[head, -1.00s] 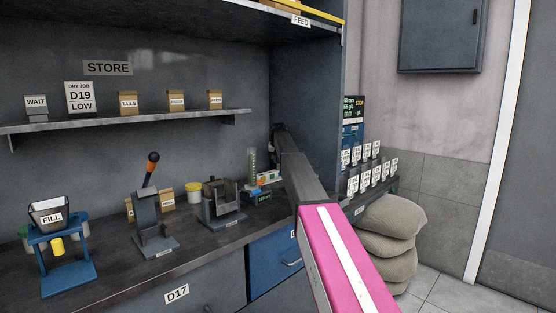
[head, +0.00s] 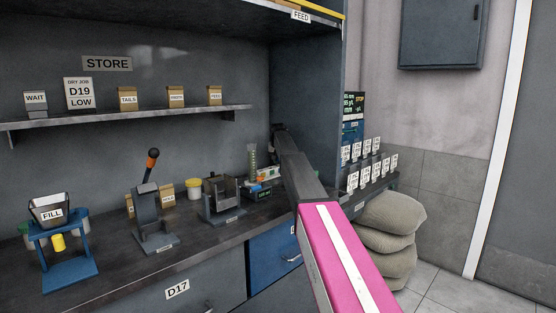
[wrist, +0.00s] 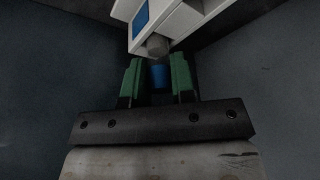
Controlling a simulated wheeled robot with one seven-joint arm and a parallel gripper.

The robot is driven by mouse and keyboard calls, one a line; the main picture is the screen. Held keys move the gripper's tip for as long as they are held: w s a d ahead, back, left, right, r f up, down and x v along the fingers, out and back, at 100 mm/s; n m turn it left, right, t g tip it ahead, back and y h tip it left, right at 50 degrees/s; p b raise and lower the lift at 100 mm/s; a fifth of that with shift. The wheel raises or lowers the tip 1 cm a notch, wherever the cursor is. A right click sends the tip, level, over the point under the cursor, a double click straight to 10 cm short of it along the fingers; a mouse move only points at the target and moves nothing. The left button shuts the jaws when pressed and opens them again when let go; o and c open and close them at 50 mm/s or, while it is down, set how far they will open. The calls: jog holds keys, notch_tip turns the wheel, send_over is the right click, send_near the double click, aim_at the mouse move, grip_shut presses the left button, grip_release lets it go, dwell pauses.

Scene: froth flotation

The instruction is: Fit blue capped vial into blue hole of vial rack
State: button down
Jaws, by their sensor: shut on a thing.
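In the wrist view my gripper (wrist: 157,68) has its two green fingers closed on either side of the blue capped vial (wrist: 159,77). The blue part shows between the fingers. A grey rounded end (wrist: 158,45) sits just beyond the fingertips, in line with the blue part, close to a white block (wrist: 178,22). I cannot tell whether they touch. The white block has a blue square patch and may be the vial rack. I cannot make out its holes. In the head view my arm hides the gripper and the vial.
The bench (head: 225,235) carries a blue FILL stand (head: 68,275), a lever press (head: 153,225), a dark grey fixture (head: 223,205) and a graduated cylinder (head: 252,160). A shelf (head: 130,117) runs above. Labelled holders (head: 370,165) stand right of the dividing wall, above stacked sacks (head: 390,235).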

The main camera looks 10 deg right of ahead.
jog(key=shift+f, duration=0.45)
jog(key=c, duration=0.9)
grip_release()
jog(key=shift+r, duration=0.15)
jog(key=v, duration=1)
jog(key=shift+s+a+r, duration=0.1)
jog(key=shift+s+r, duration=0.15)
